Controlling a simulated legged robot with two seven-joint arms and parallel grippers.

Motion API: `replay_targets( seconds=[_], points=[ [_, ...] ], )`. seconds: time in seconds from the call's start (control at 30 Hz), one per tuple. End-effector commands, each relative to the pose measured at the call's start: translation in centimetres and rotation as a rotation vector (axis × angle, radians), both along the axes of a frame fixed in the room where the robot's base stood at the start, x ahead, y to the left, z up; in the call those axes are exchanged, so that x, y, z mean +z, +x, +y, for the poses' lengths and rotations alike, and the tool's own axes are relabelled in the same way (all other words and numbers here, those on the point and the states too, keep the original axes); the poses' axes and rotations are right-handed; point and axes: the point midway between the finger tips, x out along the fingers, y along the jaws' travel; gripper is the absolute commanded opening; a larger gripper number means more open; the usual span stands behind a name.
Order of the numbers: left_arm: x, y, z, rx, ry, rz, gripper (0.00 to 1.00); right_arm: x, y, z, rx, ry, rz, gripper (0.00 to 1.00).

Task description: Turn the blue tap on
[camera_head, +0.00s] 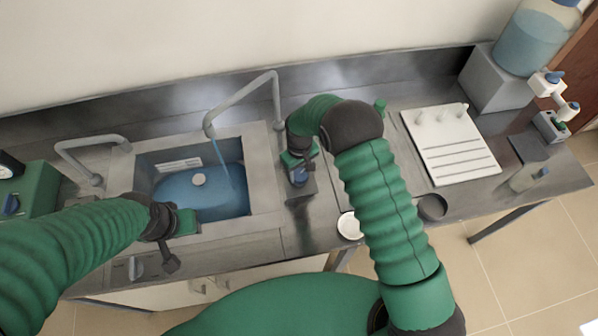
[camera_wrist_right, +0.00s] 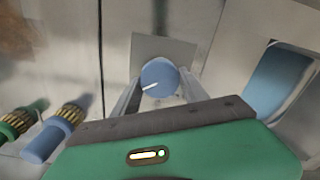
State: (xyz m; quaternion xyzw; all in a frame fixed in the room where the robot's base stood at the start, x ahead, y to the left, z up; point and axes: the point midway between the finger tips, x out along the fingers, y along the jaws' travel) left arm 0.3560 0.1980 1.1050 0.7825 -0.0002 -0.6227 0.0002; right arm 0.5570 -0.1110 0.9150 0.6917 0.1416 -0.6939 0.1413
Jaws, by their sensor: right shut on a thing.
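The blue tap knob (camera_wrist_right: 160,77) is round with a white line mark. It sits between the two fingers of my right gripper (camera_wrist_right: 158,95) in the right wrist view, and the gripper is shut on it. A thin blue stream of water (camera_head: 226,165) falls from the curved spout (camera_head: 243,98) into the sink. My left gripper (camera_head: 178,228) is over the sink's front edge; whether its jaws are open cannot be seen.
The sink (camera_head: 262,190) holds blue water (camera_head: 200,198) with a white drain piece. A white rack (camera_head: 447,145) and a large bottle (camera_head: 535,40) stand at right. A white dish (camera_head: 349,226) is near the front edge. Blue and green fittings (camera_wrist_right: 45,140) show at left in the wrist view.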

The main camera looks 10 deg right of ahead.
Motion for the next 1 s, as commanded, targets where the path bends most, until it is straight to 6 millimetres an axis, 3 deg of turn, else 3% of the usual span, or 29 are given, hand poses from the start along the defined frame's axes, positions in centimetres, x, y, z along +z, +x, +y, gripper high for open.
replay_targets(
  seconds=[0.5, 0.53, 0.6, 0.7, 1.0],
  points=[
    [-0.09, 0.0, 0.0, 0.0, 0.0, 0.0, 0.36, 0.22, 0.07, -0.09, 0.026, -0.002, -0.001, 0.11],
    [-0.09, 0.0, 0.0, 0.0, 0.0, 0.0, 0.36, 0.22, 0.07, -0.09, 0.026, -0.002, -0.001, 0.54],
    [-0.09, 0.0, 0.0, 0.0, 0.0, 0.0, 0.36, 0.21, 0.07, -0.08, 0.026, -0.001, 0.0, 0.63],
    [-0.1, 0.0, 0.0, 0.0, 0.0, 0.0, 0.36, 0.14, 0.07, -0.07, 0.026, -0.001, 0.0, 0.73],
    [-0.21, 0.0, 0.0, 0.0, 0.0, 0.0, 0.36, 0.16, 0.16, -0.04, 0.025, 0.0, 0.001, 0.73]
  ],
)
